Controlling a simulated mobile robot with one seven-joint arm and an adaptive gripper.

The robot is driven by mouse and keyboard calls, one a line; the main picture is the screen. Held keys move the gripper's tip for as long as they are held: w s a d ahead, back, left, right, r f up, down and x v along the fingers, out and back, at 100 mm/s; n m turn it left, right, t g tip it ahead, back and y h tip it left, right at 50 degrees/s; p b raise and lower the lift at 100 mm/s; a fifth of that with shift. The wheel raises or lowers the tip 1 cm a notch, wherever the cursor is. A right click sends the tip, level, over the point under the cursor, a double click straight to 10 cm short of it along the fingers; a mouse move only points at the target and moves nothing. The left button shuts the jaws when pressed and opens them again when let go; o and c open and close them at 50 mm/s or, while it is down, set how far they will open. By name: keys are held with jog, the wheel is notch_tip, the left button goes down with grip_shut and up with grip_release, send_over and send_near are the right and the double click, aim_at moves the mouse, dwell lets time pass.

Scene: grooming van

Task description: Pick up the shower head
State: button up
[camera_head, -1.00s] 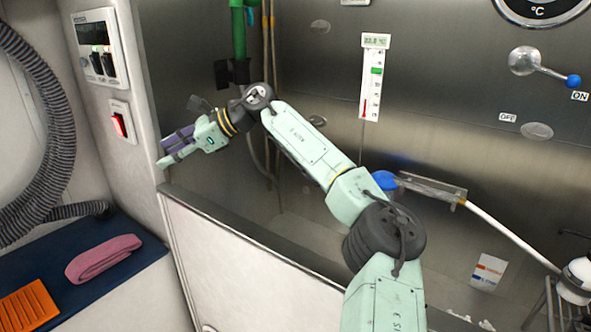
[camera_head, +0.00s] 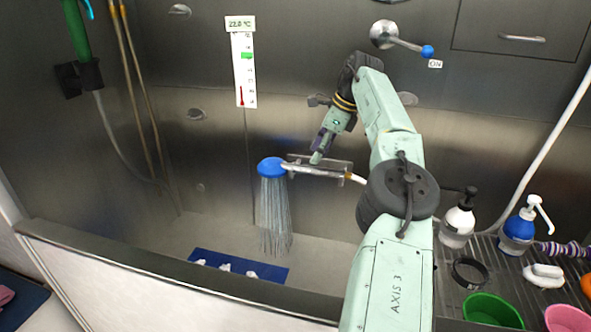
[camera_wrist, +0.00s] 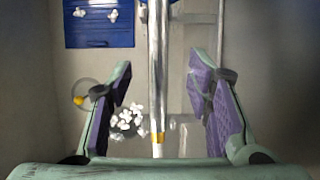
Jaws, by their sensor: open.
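The shower head (camera_head: 270,167) has a blue round face and a silver handle. It lies roughly level on a metal holder (camera_head: 345,166) at the back wall, with water streaming down from its face. In the wrist view its silver handle (camera_wrist: 158,75) runs up the middle, with a gold band near the bottom; the blue face is out of view. My gripper (camera_head: 318,157) points down just above the handle. In the wrist view its open purple-padded fingers (camera_wrist: 159,62) stand on either side of the handle, apart from it. The depth between them is hard to tell.
A blue mat (camera_head: 238,266) with white clumps lies on the tub floor. The tub's front rim (camera_head: 150,268) runs below. A white pump bottle (camera_head: 457,222), a blue one (camera_head: 518,230) and bowls crowd the rack at right. A lever (camera_head: 405,40) is above.

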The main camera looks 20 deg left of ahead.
aim_at(310, 166)
jog(key=x, duration=0.5)
jog(key=shift+s+a+f+p, duration=0.1)
jog(key=shift+a+f+p, duration=0.05)
jog(key=shift+p, duration=0.25)
grip_shut()
dwell(0.4)
